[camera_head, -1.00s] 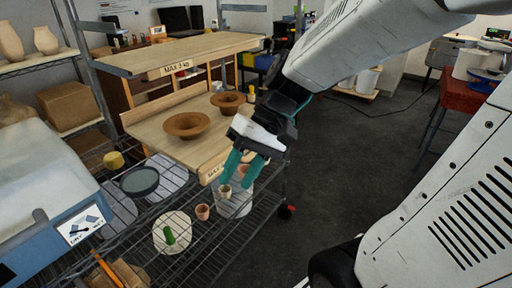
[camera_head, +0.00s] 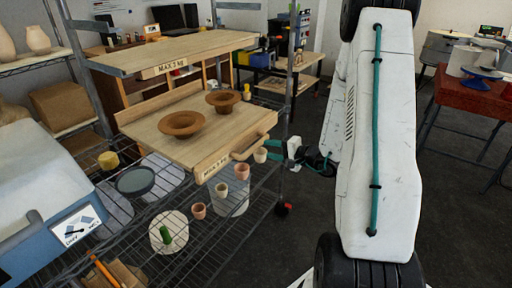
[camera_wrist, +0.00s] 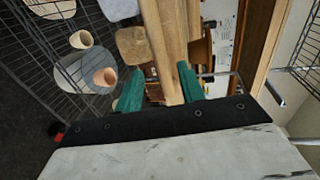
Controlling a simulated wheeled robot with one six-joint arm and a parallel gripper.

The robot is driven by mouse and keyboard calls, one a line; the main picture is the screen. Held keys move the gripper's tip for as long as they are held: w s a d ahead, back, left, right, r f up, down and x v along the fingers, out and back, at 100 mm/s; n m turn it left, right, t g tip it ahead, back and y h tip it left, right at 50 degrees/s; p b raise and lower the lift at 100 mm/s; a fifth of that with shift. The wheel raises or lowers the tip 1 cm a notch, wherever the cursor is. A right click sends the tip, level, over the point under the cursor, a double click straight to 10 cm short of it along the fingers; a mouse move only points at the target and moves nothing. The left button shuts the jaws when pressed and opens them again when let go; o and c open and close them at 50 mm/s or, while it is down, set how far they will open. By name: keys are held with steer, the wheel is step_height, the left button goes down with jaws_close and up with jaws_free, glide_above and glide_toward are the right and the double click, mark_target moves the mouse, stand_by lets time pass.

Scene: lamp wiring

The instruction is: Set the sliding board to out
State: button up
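The sliding board (camera_head: 163,138) is a pale wooden board at mid-height on the wire rack, with two brown bowls on it. It reaches out in front of the upper wooden shelf. Its front face carries a label and a wooden handle (camera_head: 248,148). My gripper (camera_head: 268,150) is at the right end of that front, beside the handle, with its teal fingers towards the board. In the wrist view my gripper (camera_wrist: 159,90) has its fingers apart, with pale wood (camera_wrist: 169,50) showing between them. Contact with the handle cannot be told.
The brown bowls (camera_head: 182,124) and (camera_head: 223,101) stand on the board. Several small clay cups (camera_head: 242,171) and a white round container (camera_head: 232,200) are below its front. The upper wooden shelf (camera_head: 180,50) is above. Open dark floor lies to the right.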

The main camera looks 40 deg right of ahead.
mark_target(258, 147)
steer(key=x, duration=0.7)
steer(key=shift+r, duration=0.1)
jaws_close()
